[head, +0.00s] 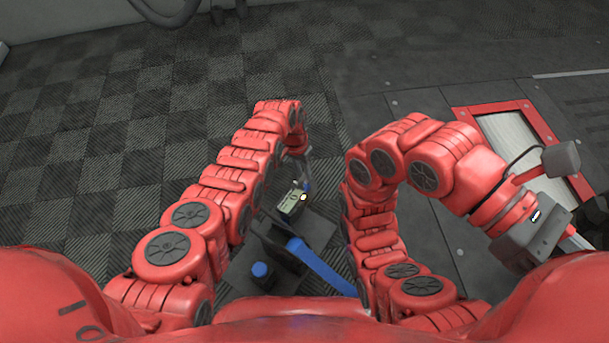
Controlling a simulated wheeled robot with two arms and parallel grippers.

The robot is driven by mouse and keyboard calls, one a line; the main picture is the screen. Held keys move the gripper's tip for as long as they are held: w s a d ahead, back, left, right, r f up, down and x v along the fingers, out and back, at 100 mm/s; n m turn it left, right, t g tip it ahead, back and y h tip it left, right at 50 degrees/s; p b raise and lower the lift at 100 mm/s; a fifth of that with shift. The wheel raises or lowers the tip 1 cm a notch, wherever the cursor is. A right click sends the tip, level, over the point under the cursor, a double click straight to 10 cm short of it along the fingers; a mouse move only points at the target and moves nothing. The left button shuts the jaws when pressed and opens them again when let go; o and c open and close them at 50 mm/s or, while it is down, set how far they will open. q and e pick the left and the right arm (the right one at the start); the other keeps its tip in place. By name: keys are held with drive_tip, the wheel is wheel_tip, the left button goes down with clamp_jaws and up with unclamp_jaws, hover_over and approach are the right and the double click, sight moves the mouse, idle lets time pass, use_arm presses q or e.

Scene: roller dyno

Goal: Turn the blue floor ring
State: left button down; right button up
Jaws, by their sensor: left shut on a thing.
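A small blue piece (307,186) shows at the fingertips of my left gripper (304,172), low near the floor; I take it for the blue floor ring, though its ring shape cannot be made out. My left gripper points down and is shut on it, partly hidden behind my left arm. My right gripper (565,243) is off to the right, well away from the blue piece. Its fingers are partly cut off by my body, so their opening cannot be judged.
A small box with a lit display (292,203) stands beside the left gripper. A red-framed floor plate (520,143) lies at right. The checkered floor at left is clear.

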use_arm(q)
drive_tip(key=shift+s+d, duration=0.3)
drive_tip(key=shift+d, duration=0.65)
drive_tip(key=c, duration=0.8)
unclamp_jaws()
drive_tip(key=shift+w+d, duration=0.1)
drive_tip(key=shift+d, duration=0.05)
drive_tip(key=shift+w, duration=0.15)
